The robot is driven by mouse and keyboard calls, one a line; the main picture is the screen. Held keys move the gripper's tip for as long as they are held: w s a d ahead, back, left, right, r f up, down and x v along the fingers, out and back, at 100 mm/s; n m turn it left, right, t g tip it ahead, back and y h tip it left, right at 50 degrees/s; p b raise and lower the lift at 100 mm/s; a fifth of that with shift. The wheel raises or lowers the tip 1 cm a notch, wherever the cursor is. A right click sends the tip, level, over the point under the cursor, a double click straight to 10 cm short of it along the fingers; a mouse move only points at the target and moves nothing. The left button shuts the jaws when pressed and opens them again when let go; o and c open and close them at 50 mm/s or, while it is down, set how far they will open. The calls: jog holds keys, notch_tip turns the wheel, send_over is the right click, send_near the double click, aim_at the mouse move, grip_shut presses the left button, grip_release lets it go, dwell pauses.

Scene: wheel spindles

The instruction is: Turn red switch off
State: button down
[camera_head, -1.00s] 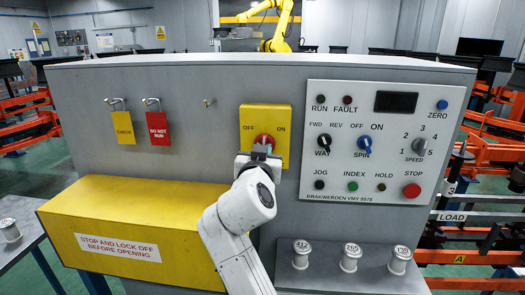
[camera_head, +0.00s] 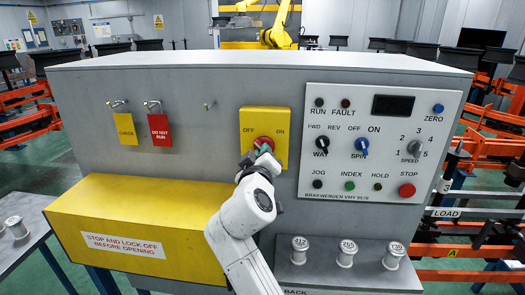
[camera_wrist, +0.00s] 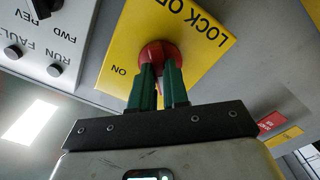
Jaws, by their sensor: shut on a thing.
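The red switch (camera_head: 263,143) is a round knob on a yellow plate (camera_head: 281,120) marked OFF on the left and ON on the right, on the grey cabinet's front. In the wrist view the red knob (camera_wrist: 158,53) sits between and just beyond the green fingertips, with the word ON beside it. My gripper (camera_head: 262,151) is at the knob and shut on it; the gripper also shows in the wrist view (camera_wrist: 158,84). In the head view the fingers partly cover the knob's lower part. The knob's pointer is hidden, so its setting cannot be told.
A control panel (camera_head: 440,170) with knobs and buttons is close on the right. Yellow CHECK (camera_head: 125,130) and red DO NOT RUN (camera_head: 159,131) tags hang at left. A yellow box (camera_head: 140,222) juts out below left. Several metal spindles (camera_head: 346,254) stand on a lower right shelf.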

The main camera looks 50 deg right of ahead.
jog(key=shift+n, duration=0.4)
jog(key=c, duration=1.1)
grip_release()
jog(key=b+v, duration=0.1)
jog(key=v, duration=0.9)
jog(key=shift+s+a+b, duration=0.25)
jog(key=shift+a+b, duration=0.1)
jog(key=shift+b, duration=0.05)
jog(key=s+f+g+y, duration=0.2)
jog(key=s+f+y, duration=0.15)
jog(key=f, duration=0.75)
jog(key=s+f+g+y, duration=0.25)
jog(key=s+f, duration=0.25)
jog(key=f, duration=0.6)
jog(key=s+a+f+g+y, duration=0.1)
jog(key=s+a+f+y, duration=0.1)
jog(key=s+f, duration=0.3)
jog(key=s+a+f+g+y, duration=0.2)
jog(key=s+a+f+y, duration=0.1)
jog(key=s+f, duration=0.2)
jog(key=s+a+f+g+y, duration=0.2)
jog(key=s+f, duration=0.3)
jog(key=s, duration=0.4)
jog(key=shift+a+f+n+g+y, duration=0.15)
jog(key=shift+a+n+g+y, duration=0.1)
jog(key=shift+a+n+y, duration=0.25)
